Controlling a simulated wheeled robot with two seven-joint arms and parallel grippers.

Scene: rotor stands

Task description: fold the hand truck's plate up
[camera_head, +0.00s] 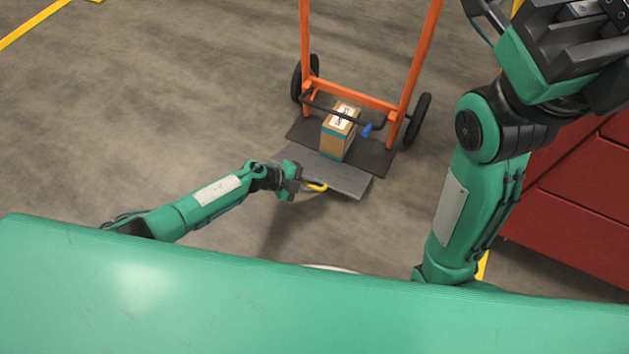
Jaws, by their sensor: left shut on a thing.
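The orange hand truck (350,93) stands upright in the upper middle. Its dark toe plate (374,158) lies at the floor under a cardboard box. A lighter grey plate (345,180) extends from the toe plate's front edge toward me; I cannot tell its exact tilt. A yellow grip (316,186) shows at its near edge. My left gripper (298,185) is shut on the yellow grip, and its fingers are partly hidden. My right gripper (575,45) is raised at the upper right, away from the truck; its fingertips are not clear.
Black wheels (417,119) flank the truck. A red cabinet (580,195) is at the right. The floor at left is clear.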

